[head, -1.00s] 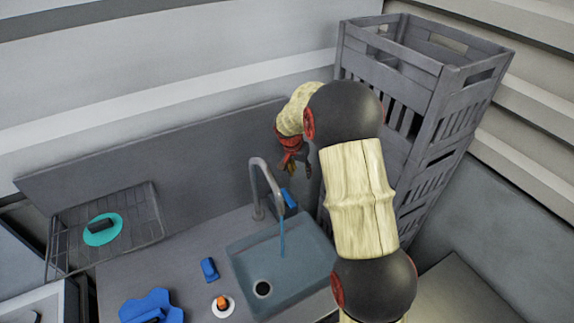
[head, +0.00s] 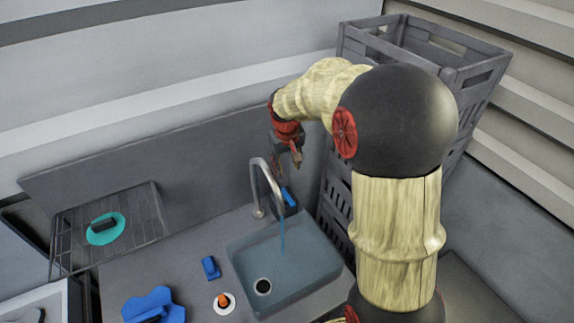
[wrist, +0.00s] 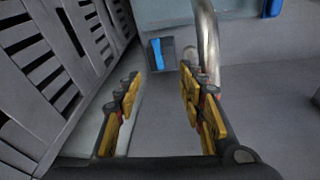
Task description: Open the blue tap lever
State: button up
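The blue tap lever (head: 289,197) sits on a dark base to the right of the metal tap (head: 258,200). It also shows upright in the wrist view (wrist: 157,54), just beyond the space between my fingertips. My gripper (head: 287,168) is above and behind the tap, pointing down. In the wrist view my gripper (wrist: 160,78) is open and empty, its fingers apart. The tap's pipe (wrist: 207,42) rises close beyond the right finger. I cannot tell whether they touch. A thin blue stream (head: 282,238) shows below the spout.
The sink basin (head: 315,262) lies in front of the tap. Stacked grey crates (head: 340,155) stand close on the right. A blue block (head: 211,268), an orange-topped white disc (head: 223,304) and a blue cloth-like piece (head: 155,305) lie left of the sink. A wire rack (head: 148,225) is farther left.

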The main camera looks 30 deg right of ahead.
aim_at(287, 197)
jog(key=shift+s+a+r+n, duration=0.2)
jog(key=shift+a+r+n, duration=0.1)
jog(key=shift+c, duration=0.5)
